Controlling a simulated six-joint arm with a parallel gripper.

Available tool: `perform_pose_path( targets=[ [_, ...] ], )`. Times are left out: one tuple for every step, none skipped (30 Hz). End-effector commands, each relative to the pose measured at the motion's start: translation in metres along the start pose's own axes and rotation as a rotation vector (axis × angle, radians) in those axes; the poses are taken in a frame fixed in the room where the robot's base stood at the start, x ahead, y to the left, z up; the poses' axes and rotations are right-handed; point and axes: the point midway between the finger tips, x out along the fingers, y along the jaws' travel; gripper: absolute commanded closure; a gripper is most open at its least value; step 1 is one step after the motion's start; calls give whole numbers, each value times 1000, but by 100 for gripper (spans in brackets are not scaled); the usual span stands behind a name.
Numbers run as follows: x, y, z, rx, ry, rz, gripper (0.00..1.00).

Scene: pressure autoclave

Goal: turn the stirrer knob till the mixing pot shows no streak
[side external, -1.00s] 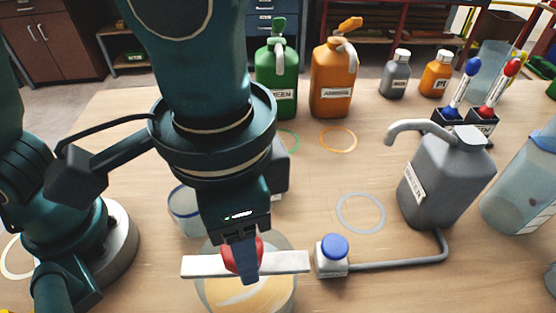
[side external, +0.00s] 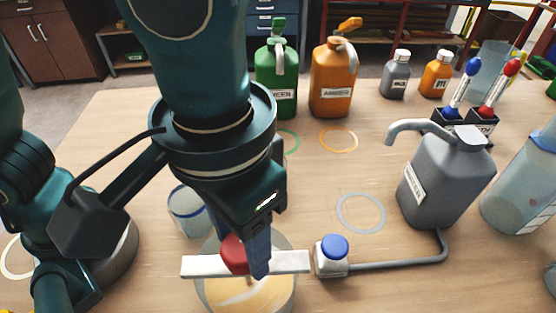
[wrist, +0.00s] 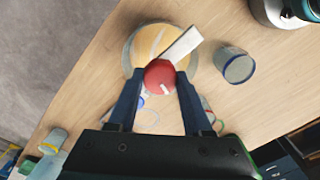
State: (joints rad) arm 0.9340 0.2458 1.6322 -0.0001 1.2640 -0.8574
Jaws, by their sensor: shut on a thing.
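The mixing pot (side external: 285,294) is a clear round vessel at the front of the table, with a pale orange content that shows lighter streaks. A white bar (side external: 205,266) lies across its top and carries the red stirrer knob (side external: 235,254). My gripper (wrist: 160,82) is shut on the red knob, one finger on each side of it, as the wrist view shows. The knob has a white mark (wrist: 165,89) on its face. In the side view my gripper hides part of the knob and part of the pot.
A blue-capped valve (side external: 333,251) stands right of the pot, joined by a pipe to a grey jug (side external: 445,180). A small clear cup (side external: 187,212) stands behind left. Green (side external: 277,80) and orange (side external: 333,80) jugs stand at the back. The table middle is fairly clear.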

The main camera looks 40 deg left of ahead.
Motion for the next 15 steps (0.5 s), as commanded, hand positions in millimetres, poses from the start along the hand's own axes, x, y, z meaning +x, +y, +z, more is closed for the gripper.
perform_pose_path(
  targets=[
    [-1, 0, 0, 0, 1, 2, 100],
    [-1, 0, 0, 0, 1, 2, 100],
    [-1, 0, 0, 0, 1, 2, 100],
    [-1, 0, 0, 1, 1, 2, 100],
    [-1, 0, 0, 1, 1, 2, 100],
    [-1, 0, 0, 1, 1, 2, 100],
    [-1, 0, 0, 1, 1, 2, 100],
    [-1, 0, 0, 1, 1, 2, 39],
    [-1, 0, 0, 1, 1, 2, 23],
    [-1, 0, 0, 1, 1, 2, 20],
    [-1, 0, 0, 1, 1, 2, 20],
    [-1, 0, 0, 2, 1, 1, 20],
    [-1, 0, 0, 2, 1, 1, 20],
    [-1, 0, 0, 2, 1, 1, 20],
    [-1, 0, 0, 2, 1, 1, 20]
  ],
)
